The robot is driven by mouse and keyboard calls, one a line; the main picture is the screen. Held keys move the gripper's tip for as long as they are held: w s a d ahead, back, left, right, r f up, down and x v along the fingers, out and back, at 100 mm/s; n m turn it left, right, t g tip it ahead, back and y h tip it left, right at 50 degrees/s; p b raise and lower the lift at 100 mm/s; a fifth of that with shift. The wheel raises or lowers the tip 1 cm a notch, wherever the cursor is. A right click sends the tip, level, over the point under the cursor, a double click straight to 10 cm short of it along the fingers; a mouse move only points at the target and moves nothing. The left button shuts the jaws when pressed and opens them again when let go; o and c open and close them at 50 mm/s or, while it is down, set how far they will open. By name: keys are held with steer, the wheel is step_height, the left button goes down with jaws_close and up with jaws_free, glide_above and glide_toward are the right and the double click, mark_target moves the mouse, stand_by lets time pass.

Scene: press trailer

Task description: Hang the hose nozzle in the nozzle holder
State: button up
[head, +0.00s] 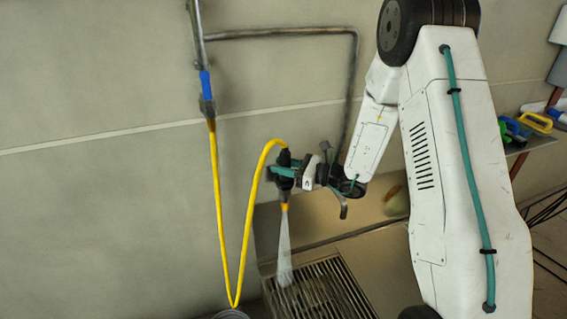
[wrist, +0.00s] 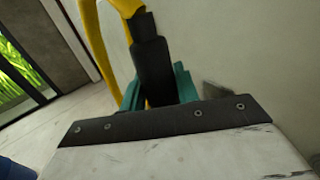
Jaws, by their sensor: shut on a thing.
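The hose nozzle (head: 284,157) is black with an orange tip, and hangs tip down in front of the wall in the head view. A pale spray (head: 284,250) leaves its tip downward. My gripper (head: 283,173) has teal fingers, shut on the nozzle body from the right. In the wrist view the black nozzle (wrist: 153,68) stands between the teal fingers (wrist: 158,92). The yellow hose (head: 250,213) loops from the nozzle's top down and back up to a blue valve (head: 205,85). I cannot clearly make out the nozzle holder; my arm covers part of the wall.
A grey pipe (head: 280,33) runs along the wall and bends down behind my arm. A metal floor grate (head: 320,290) lies below the spray. A shelf (head: 535,140) with colored tools is at right. The wall left of the hose is bare.

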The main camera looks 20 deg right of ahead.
steer(key=shift+f, duration=0.4)
steer(key=o, duration=1.1)
steer(key=shift+c, duration=0.2)
